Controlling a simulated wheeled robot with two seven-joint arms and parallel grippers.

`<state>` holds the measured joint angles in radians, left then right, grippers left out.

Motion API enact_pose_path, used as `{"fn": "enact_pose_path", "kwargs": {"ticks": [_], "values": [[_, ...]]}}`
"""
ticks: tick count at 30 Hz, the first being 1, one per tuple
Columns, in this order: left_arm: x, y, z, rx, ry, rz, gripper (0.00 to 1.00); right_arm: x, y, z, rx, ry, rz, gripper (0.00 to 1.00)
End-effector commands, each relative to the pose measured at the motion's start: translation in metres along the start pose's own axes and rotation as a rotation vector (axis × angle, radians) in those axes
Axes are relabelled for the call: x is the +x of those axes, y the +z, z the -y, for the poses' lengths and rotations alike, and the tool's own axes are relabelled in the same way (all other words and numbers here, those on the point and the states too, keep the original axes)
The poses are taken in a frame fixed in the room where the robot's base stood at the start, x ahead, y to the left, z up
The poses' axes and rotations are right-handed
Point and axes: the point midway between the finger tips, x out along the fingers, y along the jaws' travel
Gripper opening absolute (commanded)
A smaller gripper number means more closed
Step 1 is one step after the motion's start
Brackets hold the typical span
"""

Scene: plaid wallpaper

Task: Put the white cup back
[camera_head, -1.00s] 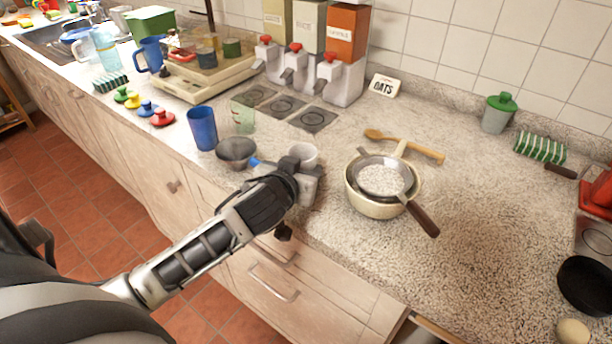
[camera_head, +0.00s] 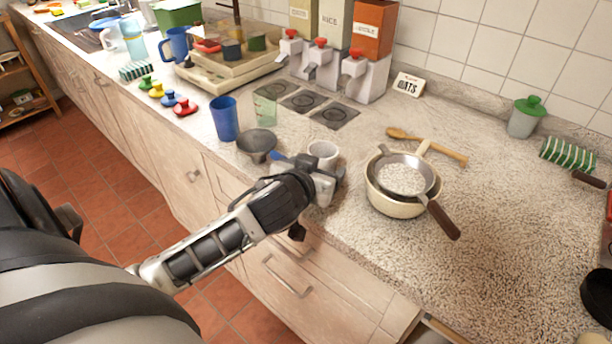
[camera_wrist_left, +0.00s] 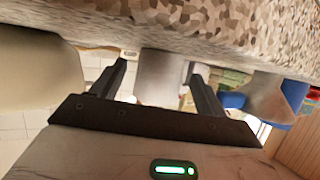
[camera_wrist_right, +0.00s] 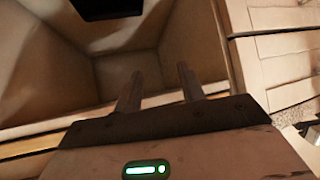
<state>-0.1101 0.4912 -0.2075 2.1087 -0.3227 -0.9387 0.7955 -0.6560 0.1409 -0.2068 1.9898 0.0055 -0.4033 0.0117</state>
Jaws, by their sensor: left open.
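The white cup (camera_head: 323,152) stands upright on the counter near its front edge, just beyond my left gripper (camera_head: 325,178). In the left wrist view the picture is upside down, and the cup (camera_wrist_left: 158,75) shows in the gap between the two open fingers of the left gripper (camera_wrist_left: 160,85). I cannot tell whether the fingers touch it. My right gripper is out of the head view. In the right wrist view the right gripper (camera_wrist_right: 160,90) has its fingers apart, with nothing between them, in front of a wooden box-like interior (camera_wrist_right: 60,80).
Dispensers (camera_head: 362,78) stand behind. The right of the counter (camera_head: 500,225) is largely clear.

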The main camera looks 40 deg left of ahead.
Motion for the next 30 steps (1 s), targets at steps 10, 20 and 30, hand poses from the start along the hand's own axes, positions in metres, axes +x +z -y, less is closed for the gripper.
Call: {"fn": "enact_pose_path", "kwargs": {"ticks": [10, 20, 30], "values": [[-0.074, 0.001, 0.000, -0.002, 0.000, 0.001, 0.74, 0.002, 0.003, 0.000, 0.000, 0.000, 0.003, 0.40], [-0.104, 0.000, 0.001, -0.001, -0.002, 0.000, 0.74, 0.001, -0.001, 0.000, 0.001, -0.002, -0.007, 0.40], [-0.104, 0.000, 0.001, 0.000, -0.002, -0.001, 0.74, 0.001, -0.001, 0.001, 0.001, -0.004, -0.006, 0.40]]}}
